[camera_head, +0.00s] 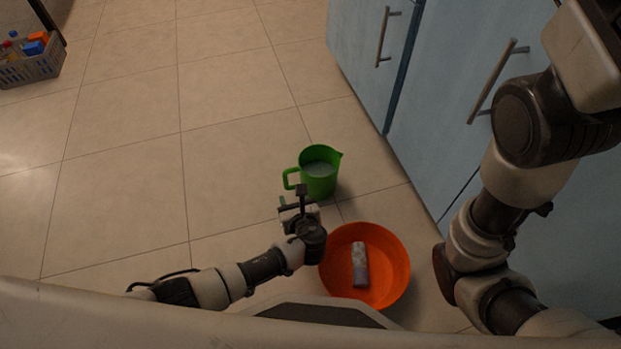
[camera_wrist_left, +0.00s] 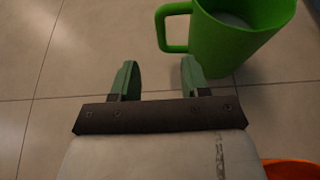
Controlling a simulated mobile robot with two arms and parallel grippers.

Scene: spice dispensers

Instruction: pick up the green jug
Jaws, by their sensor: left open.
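The green jug (camera_head: 319,181) stands upright on the tiled floor, with its handle on the left and its spout on the right. Something pale lies inside it. My left gripper (camera_head: 296,202) is just in front of the jug, near the handle side. In the left wrist view the jug (camera_wrist_left: 232,42) is at the upper right, with its handle pointing left. The two green fingers of the left gripper (camera_wrist_left: 160,78) are apart with nothing between them, and the handle is beyond them. My right arm comes in at the right of the head view, but its gripper is out of view.
An orange bowl (camera_head: 393,262) holding a grey-purple cylindrical item (camera_head: 360,265) stands in front of the jug, beside my left wrist. Blue cabinets (camera_head: 440,120) with metal handles line the right. A grey basket (camera_head: 34,69) of bottles stands far left. The floor left of the jug is clear.

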